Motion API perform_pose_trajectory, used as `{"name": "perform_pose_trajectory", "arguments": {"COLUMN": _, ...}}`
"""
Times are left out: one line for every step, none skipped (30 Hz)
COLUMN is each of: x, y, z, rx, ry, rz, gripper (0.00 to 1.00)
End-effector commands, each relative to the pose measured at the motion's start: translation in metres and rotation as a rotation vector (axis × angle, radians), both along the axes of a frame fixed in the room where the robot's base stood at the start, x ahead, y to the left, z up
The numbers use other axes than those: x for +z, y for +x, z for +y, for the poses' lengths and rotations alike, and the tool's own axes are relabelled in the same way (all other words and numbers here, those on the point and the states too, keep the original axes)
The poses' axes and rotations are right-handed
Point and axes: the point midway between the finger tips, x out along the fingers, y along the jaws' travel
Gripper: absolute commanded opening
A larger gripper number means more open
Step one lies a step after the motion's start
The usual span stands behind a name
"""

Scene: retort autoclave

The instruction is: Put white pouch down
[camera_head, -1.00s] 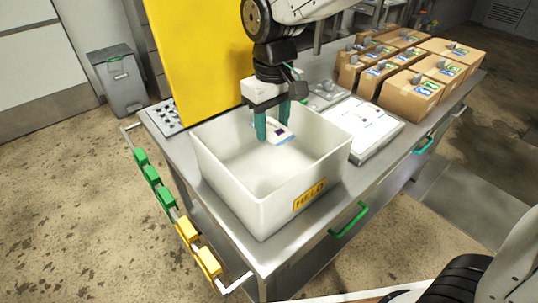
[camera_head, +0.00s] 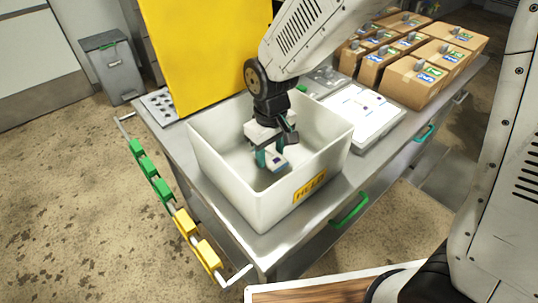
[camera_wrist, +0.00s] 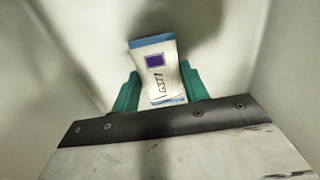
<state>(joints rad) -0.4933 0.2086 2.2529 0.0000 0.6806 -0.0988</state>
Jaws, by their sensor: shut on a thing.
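The white pouch (camera_wrist: 157,62), with blue ends and a dark purple square, is between the two teal fingers of my gripper (camera_wrist: 158,92) in the wrist view. My gripper is shut on it. In the head view my gripper (camera_head: 268,160) is down inside the white bin marked HELD (camera_head: 240,196), and the pouch (camera_head: 276,163) shows at its fingertips. The bin's pale walls surround the pouch in the wrist view. I cannot tell whether the pouch touches the bin floor.
The bin stands on a steel table (camera_head: 345,195) beside a yellow panel (camera_head: 200,50). A white tray (camera_head: 362,115) lies to the right of the bin. Several cardboard boxes (camera_head: 415,82) stand at the back right. A grey waste bin (camera_head: 115,68) is on the floor at left.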

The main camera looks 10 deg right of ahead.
Motion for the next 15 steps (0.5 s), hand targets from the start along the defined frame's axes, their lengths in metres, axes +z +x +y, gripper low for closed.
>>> {"name": "perform_pose_trajectory", "arguments": {"x": -0.0087, "y": -0.0008, "z": -0.0001, "rx": 0.001, "ry": -0.003, "rz": 0.004, "gripper": 0.18}}
{"name": "perform_pose_trajectory", "arguments": {"x": -0.0117, "y": -0.0005, "z": 0.0002, "rx": 0.001, "ry": -0.002, "rz": 0.002, "gripper": 0.18}}
{"name": "perform_pose_trajectory", "arguments": {"x": -0.0139, "y": -0.0003, "z": 0.0005, "rx": 0.001, "ry": -0.001, "rz": 0.001, "gripper": 0.18}}
{"name": "perform_pose_trajectory", "arguments": {"x": -0.0145, "y": -0.0002, "z": 0.0007, "rx": 0.001, "ry": -0.001, "rz": 0.001, "gripper": 0.18}}
{"name": "perform_pose_trajectory", "arguments": {"x": -0.0144, "y": -0.0002, "z": 0.0008, "rx": 0.001, "ry": 0.0, "rz": 0.0, "gripper": 0.18}}
{"name": "perform_pose_trajectory", "arguments": {"x": -0.0141, "y": -0.0002, "z": 0.001, "rx": 0.001, "ry": 0.001, "rz": -0.001, "gripper": 0.18}}
{"name": "perform_pose_trajectory", "arguments": {"x": -0.0139, "y": -0.0001, "z": 0.001, "rx": 0.002, "ry": 0.001, "rz": -0.001, "gripper": 0.18}}
{"name": "perform_pose_trajectory", "arguments": {"x": -0.0139, "y": -0.0002, "z": 0.0011, "rx": 0.002, "ry": 0.001, "rz": -0.001, "gripper": 0.18}}
{"name": "perform_pose_trajectory", "arguments": {"x": -0.0139, "y": -0.0002, "z": 0.0012, "rx": 0.002, "ry": 0.0, "rz": 0.0, "gripper": 0.18}}
{"name": "perform_pose_trajectory", "arguments": {"x": -0.0141, "y": -0.0002, "z": 0.0012, "rx": 0.002, "ry": 0.0, "rz": 0.0, "gripper": 0.18}}
{"name": "perform_pose_trajectory", "arguments": {"x": -0.0146, "y": -0.0003, "z": 0.0012, "rx": 0.002, "ry": 0.0, "rz": 0.0, "gripper": 0.18}}
{"name": "perform_pose_trajectory", "arguments": {"x": -0.0157, "y": -0.0004, "z": 0.0013, "rx": 0.002, "ry": -0.001, "rz": 0.001, "gripper": 0.18}}
{"name": "perform_pose_trajectory", "arguments": {"x": -0.0168, "y": -0.0004, "z": 0.0013, "rx": 0.002, "ry": -0.001, "rz": 0.001, "gripper": 0.18}}
{"name": "perform_pose_trajectory", "arguments": {"x": -0.0178, "y": -0.0005, "z": 0.0013, "rx": 0.002, "ry": -0.001, "rz": 0.001, "gripper": 0.18}}
{"name": "perform_pose_trajectory", "arguments": {"x": -0.0172, "y": -0.0004, "z": 0.0014, "rx": 0.002, "ry": 0.0, "rz": 0.0, "gripper": 0.56}}
